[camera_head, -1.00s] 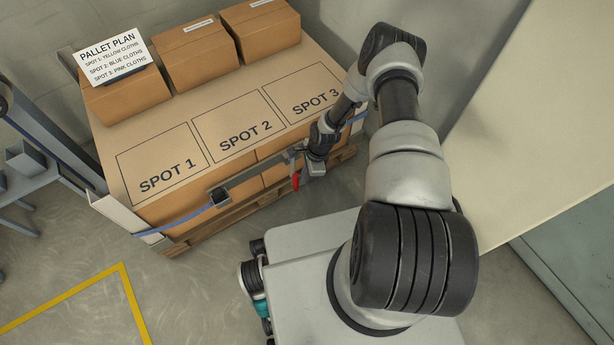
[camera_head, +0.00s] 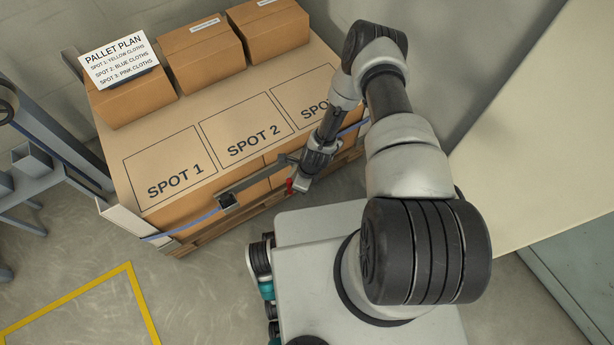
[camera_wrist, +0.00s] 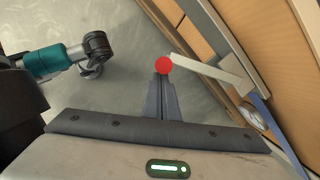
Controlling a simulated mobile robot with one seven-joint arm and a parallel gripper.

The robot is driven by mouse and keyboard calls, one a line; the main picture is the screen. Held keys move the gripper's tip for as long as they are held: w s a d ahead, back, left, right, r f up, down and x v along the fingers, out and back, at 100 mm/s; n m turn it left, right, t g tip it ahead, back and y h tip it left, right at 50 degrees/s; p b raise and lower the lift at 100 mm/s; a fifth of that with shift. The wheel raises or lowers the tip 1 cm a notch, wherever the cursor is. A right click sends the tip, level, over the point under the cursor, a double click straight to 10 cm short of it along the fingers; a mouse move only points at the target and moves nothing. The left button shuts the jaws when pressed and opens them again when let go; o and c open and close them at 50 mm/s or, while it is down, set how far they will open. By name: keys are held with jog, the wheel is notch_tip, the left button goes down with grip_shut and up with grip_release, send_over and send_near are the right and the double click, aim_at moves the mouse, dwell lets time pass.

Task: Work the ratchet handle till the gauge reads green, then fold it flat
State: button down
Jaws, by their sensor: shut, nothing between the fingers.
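The ratchet (camera_head: 228,201) sits on the blue strap along the front face of the boxed load, its long metal bar (camera_head: 258,179) running right from it. A red knob (camera_head: 289,187) shows beside my gripper (camera_head: 297,186) near the bar's right end. In the wrist view, the red knob (camera_wrist: 163,65) ends a pale handle arm (camera_wrist: 208,70) that stands out from the load. My gripper (camera_wrist: 161,78) is shut and empty, its fingertips at the knob; whether they touch cannot be told. A small round part (camera_wrist: 252,117), perhaps the gauge, shows edge-on; no reading is visible.
The carton load (camera_head: 190,140) has printed spots, with three boxes at its back and a pallet plan sign (camera_head: 118,60). A beige panel (camera_head: 550,140) stands to the right. A grey bench (camera_head: 35,170) is at left.

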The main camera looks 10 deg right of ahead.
aim_at(289, 182)
jog(key=a+m, duration=0.2)
jog(key=shift+w+a+m, duration=0.3)
jog(key=shift+w+a, duration=0.05)
jog(key=shift+w+a+m+t, duration=0.3)
jog(key=shift+a+m, duration=0.1)
jog(key=shift+m, duration=0.1)
